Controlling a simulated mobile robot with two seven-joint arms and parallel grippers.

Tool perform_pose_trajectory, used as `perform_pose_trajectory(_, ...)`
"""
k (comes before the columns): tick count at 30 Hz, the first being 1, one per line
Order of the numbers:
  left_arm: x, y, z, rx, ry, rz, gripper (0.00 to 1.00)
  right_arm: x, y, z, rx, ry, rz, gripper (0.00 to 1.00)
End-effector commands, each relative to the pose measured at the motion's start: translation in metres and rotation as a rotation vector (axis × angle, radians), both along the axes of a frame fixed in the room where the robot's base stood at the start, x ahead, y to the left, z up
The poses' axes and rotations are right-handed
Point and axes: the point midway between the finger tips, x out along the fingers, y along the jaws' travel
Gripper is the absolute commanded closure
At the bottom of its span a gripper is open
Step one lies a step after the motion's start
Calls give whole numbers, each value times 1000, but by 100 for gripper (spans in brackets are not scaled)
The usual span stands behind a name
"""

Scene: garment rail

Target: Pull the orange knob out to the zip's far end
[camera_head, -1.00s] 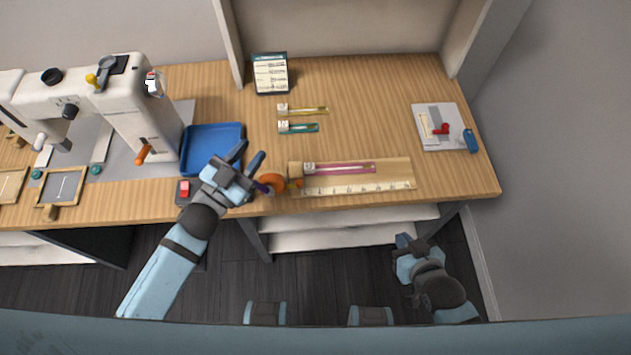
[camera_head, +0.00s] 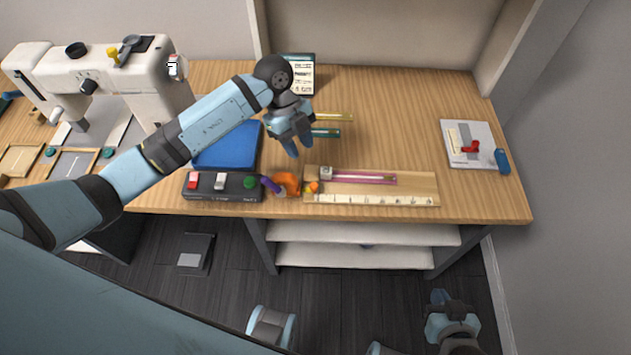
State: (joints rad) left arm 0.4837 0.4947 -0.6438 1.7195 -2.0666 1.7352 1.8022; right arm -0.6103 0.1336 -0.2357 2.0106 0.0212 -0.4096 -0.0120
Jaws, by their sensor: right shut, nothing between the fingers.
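A pale wooden board with a ruler strip (camera_head: 420,190) lies near the front edge of the bench. A pink zip (camera_head: 365,178) lies along it, with a pale block (camera_head: 326,173) at its left end. A small orange knob (camera_head: 313,187) sits at the board's left end, beside a larger orange piece (camera_head: 288,183) with a purple part (camera_head: 270,184). My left gripper (camera_head: 298,150) is open and empty above the bench, just behind the orange pieces, fingers pointing towards the front edge. My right gripper (camera_head: 446,299) is shut and empty, low in front of the bench.
A blue tray (camera_head: 228,150) is partly hidden by my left arm. A dark control box (camera_head: 215,187) with coloured buttons stands left of the orange pieces. Yellow and teal zips (camera_head: 328,133) lie behind. A sewing machine (camera_head: 120,85) stands left; a white card (camera_head: 464,134) lies right.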

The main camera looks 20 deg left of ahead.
Motion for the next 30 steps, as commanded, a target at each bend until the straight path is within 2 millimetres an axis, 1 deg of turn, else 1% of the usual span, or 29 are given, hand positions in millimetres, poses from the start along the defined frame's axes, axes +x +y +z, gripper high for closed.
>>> perform_pose_trajectory(3, -6, -9, -25, -2, 4, -1, 67, 1, 0, 1, 1, -3, 0, 100)
perform_pose_trajectory(9, -14, -24, -64, -5, 2, -1, 67, 1, 0, 1, 1, -4, -1, 100)
perform_pose_trajectory(15, -19, -34, -93, -5, 2, -2, 67, 1, -1, 0, 0, -3, -2, 100)
perform_pose_trajectory(21, -22, -39, -105, -5, 0, -1, 67, 0, -1, -1, 0, 0, -2, 100)
perform_pose_trajectory(29, -22, -39, -106, -4, -1, -2, 67, 0, -1, -1, -1, 1, -2, 100)
perform_pose_trajectory(30, -22, -39, -106, -4, -1, -2, 72, 0, -1, -1, -1, 1, -2, 100)
